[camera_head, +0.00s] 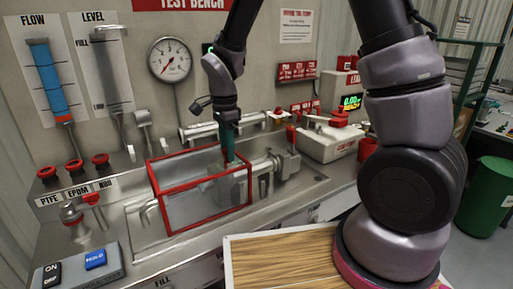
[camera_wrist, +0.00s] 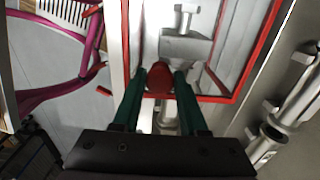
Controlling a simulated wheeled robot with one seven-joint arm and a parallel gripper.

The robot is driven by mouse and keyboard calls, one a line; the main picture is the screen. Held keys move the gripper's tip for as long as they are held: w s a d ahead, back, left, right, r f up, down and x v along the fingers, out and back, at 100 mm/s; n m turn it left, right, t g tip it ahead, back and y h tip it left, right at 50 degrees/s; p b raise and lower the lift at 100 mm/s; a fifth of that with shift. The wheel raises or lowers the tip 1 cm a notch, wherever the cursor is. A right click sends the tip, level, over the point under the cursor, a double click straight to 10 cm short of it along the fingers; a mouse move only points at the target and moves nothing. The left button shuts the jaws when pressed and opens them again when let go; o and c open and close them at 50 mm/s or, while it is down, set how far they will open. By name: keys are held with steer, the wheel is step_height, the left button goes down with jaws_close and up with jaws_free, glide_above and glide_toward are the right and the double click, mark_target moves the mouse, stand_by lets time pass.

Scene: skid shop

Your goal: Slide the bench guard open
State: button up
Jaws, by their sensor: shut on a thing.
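The bench guard (camera_head: 165,197) is a clear box with a red frame, standing over the steel test bench. Its red frame also shows in the wrist view (camera_wrist: 262,55). My gripper (camera_head: 229,160) points down at the guard's right end, at its back top side. In the wrist view, the green fingers of my gripper (camera_wrist: 160,80) are closed on a red rounded knob (camera_wrist: 159,77), which looks to be the guard's handle. A metal fixture (camera_wrist: 185,45) shows beyond the knob, seen through the guard. The knob is hidden in the head view.
A metal clamp fixture (camera_head: 285,163) stands to the right of the guard. Red-capped knobs (camera_head: 74,167) and a blue button box (camera_head: 95,260) are at the left. A pressure gauge (camera_head: 170,59) hangs on the wall behind. The bench strip right of the guard's front is bare.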

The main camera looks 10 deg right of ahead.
mark_target(197, 170)
steer(key=shift+a, duration=0.1)
steer(key=shift+s+a, duration=0.35)
steer(key=shift+a, duration=0.45)
steer(key=shift+s+a, duration=0.3)
steer(key=shift+a, duration=0.45)
steer(key=shift+s+a, duration=0.35)
steer(key=shift+a, duration=0.45)
steer(key=shift+s+a, duration=0.3)
steer(key=shift+a, duration=0.6)
steer(key=shift+s+a, duration=0.25)
steer(key=shift+a, duration=0.3)
steer(key=shift+s+a, duration=0.25)
steer(key=shift+a, duration=0.25)
steer(key=o, duration=1)
steer(key=shift+r, duration=0.1)
steer(key=shift+r, duration=3.65)
